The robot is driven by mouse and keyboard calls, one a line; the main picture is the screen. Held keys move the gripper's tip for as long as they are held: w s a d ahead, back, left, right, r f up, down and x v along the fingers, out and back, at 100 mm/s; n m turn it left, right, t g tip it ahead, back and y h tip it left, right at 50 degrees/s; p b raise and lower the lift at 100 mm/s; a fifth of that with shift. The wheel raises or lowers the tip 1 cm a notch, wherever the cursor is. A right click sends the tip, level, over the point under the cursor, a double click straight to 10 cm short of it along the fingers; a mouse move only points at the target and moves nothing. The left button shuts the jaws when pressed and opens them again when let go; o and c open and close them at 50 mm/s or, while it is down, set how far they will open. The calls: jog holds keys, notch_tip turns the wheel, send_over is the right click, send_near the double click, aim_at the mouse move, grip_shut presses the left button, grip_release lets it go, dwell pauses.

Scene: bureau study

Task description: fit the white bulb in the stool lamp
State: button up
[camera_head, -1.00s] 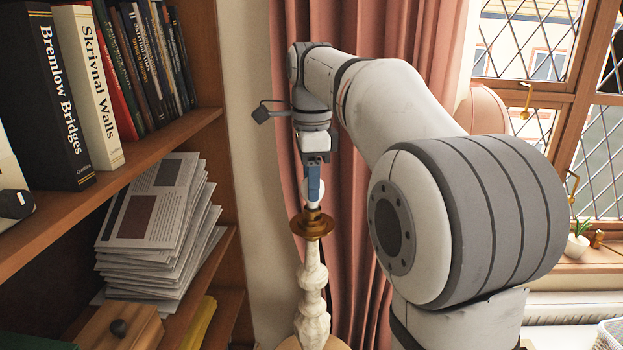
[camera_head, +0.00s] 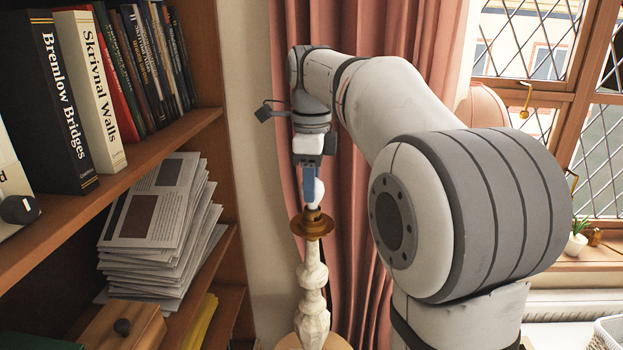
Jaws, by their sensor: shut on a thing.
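The stool lamp (camera_head: 312,291) has a pale carved stem with a brass collar and socket (camera_head: 312,224) at its top. It stands on a round wooden stool top (camera_head: 340,343). The white bulb (camera_head: 318,190) sits upright at the brass socket, directly above the stem. My gripper (camera_head: 311,188) points down from above and is shut on the bulb. A blue finger covers part of the bulb's left side. I cannot tell how far the bulb's base is inside the socket.
A bookcase on the left holds upright books (camera_head: 62,100), a stack of papers (camera_head: 160,235) and a wooden box (camera_head: 120,325). A pink curtain (camera_head: 355,240) hangs close behind the lamp. A window and a sill with a small plant (camera_head: 577,240) are at the right.

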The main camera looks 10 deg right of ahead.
jog(key=o, duration=0.9)
jog(key=shift+o, duration=0.2)
notch_tip(320, 180, up, 3)
jog(key=shift+f+p, duration=0.15)
jog(key=shift+p, duration=1)
jog(key=shift+r, duration=2.15)
